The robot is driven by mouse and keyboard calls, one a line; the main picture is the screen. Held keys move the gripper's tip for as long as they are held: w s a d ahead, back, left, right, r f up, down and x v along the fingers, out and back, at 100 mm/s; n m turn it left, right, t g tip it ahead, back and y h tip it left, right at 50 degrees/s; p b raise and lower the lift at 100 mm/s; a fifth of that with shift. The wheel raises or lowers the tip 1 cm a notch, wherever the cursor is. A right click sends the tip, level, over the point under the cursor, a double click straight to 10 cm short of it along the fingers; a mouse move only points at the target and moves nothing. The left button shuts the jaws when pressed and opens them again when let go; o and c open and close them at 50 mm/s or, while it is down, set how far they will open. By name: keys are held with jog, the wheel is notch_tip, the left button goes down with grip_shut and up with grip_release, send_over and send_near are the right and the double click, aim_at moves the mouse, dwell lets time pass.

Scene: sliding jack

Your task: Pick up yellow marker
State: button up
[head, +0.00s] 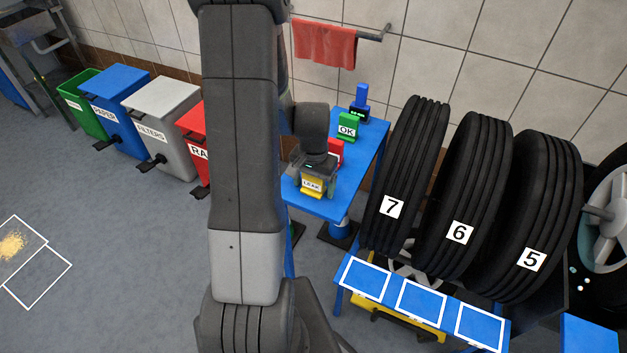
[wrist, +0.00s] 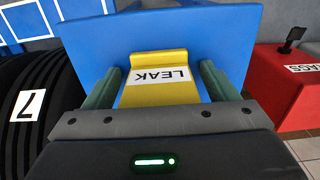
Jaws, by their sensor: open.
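The yellow marker (head: 312,186) with a white LEAK label stands near the front end of a small blue table (head: 357,172). In the wrist view the yellow marker (wrist: 160,88) lies between the two green-grey fingers, its label upside down. My gripper (head: 314,178) is open around the marker, one finger on each side. In the wrist view my gripper (wrist: 160,85) shows small gaps between fingers and marker; I cannot tell whether either touches. The marker's lower part is partly hidden by the gripper body in the wrist view.
A red marker (head: 337,150), a green OK marker (head: 348,127) and a blue marker (head: 361,104) stand farther back on the table. Tires numbered 7 (head: 392,206), 6 (head: 459,232) and 5 (head: 531,259) stand to the right. A red bin (head: 193,125) is to the left.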

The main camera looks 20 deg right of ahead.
jog(key=c, duration=1.1)
